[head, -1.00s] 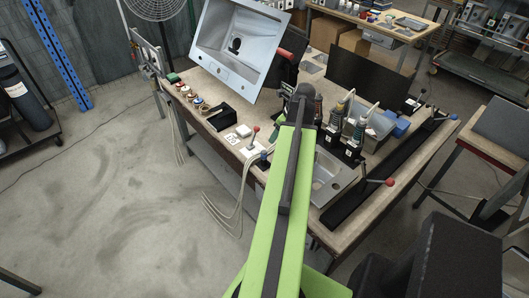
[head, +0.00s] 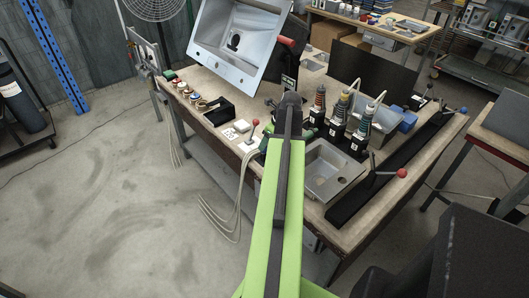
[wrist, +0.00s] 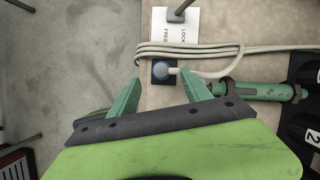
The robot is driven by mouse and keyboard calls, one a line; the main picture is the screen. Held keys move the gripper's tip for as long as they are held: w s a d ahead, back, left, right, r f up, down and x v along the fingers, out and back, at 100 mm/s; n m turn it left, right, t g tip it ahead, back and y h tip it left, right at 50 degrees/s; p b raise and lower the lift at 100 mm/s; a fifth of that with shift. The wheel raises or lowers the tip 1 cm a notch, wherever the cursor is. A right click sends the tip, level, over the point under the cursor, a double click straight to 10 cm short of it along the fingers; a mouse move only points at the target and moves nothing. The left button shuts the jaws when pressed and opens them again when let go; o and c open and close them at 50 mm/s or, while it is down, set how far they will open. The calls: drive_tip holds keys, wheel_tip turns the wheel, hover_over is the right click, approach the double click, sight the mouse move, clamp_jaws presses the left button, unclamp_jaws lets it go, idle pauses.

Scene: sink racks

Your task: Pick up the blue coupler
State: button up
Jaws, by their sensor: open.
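The blue coupler (wrist: 160,70) shows in the wrist view as a dark blue square block with a rounded grey-blue top. A pale cable joins it on its right side. It lies at the bench edge, below a white LOCK/FREE card (wrist: 188,22). My gripper (wrist: 161,79) is open and empty, with one green finger on each side of the coupler in the picture. The height between the fingertips and the coupler cannot be told. In the head view my arm hides the coupler and most of the gripper.
Pale cables (wrist: 215,50) run across the bench just above the coupler. A green cylindrical tool (wrist: 262,91) lies close to the right finger. A red-knobbed lever (head: 254,123) stands near the card. A steel basin (head: 328,172) is to the right. Open floor (head: 110,200) lies left.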

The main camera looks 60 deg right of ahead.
drive_tip(key=b+x, duration=0.4)
drive_tip(key=x, duration=0.1)
drive_tip(key=shift+d+f, duration=0.15)
drive_tip(key=shift+d, duration=0.05)
drive_tip(key=shift+r, duration=0.2)
clamp_jaws()
